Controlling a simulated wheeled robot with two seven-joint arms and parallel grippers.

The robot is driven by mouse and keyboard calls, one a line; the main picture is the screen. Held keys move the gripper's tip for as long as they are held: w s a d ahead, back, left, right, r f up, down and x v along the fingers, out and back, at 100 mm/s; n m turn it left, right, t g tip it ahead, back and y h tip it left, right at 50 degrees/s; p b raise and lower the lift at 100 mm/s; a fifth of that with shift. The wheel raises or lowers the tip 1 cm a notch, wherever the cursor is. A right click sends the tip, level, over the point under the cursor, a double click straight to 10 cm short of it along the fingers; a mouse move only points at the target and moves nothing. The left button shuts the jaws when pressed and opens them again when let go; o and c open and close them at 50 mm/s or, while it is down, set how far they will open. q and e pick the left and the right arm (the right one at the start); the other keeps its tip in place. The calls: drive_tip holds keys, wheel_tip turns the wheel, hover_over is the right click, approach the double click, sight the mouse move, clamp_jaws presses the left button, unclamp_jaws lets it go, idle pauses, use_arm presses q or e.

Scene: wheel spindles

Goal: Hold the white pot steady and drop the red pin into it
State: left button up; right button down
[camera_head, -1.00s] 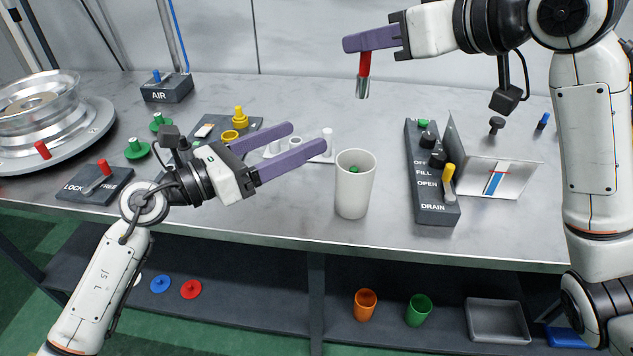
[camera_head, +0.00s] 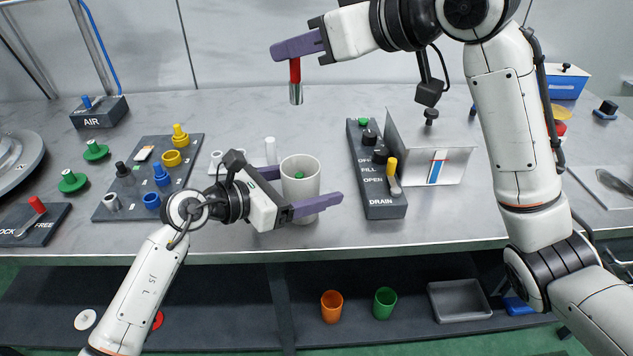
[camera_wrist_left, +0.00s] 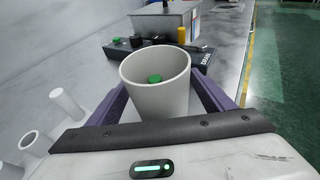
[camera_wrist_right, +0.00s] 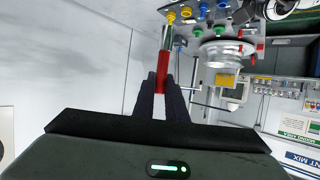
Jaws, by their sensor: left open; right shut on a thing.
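The white pot (camera_head: 301,196) stands upright on the bench, with a green thing (camera_head: 299,175) inside it. My left gripper (camera_head: 310,187) is open, one finger on the pot's near side and the other partly hidden behind it. The left wrist view shows the pot (camera_wrist_left: 158,88) between both fingers; I cannot tell whether they touch it. My right gripper (camera_head: 285,48) is shut on the red pin (camera_head: 295,72), high above the bench. The pin hangs upright, its metal end down, above the pot's level. The right wrist view also shows the pin (camera_wrist_right: 163,70).
A dark control box (camera_head: 376,185) with a yellow lever stands right of the pot. A grey pegboard (camera_head: 130,205) with coloured pegs lies to the left. A white peg (camera_head: 270,150) stands just behind the pot. Orange (camera_head: 331,305) and green (camera_head: 385,302) cups stand on the lower shelf.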

use_arm(q)
drive_tip(key=shift+x, duration=0.85)
drive_tip(key=shift+c, duration=0.3)
drive_tip(key=c, duration=1.1)
drive_tip(key=shift+o, duration=0.2)
use_arm(e)
drive_tip(key=shift+f, duration=6.45)
drive_tip(key=c, duration=1.7)
unclamp_jaws()
drive_tip(key=v, duration=1.2)
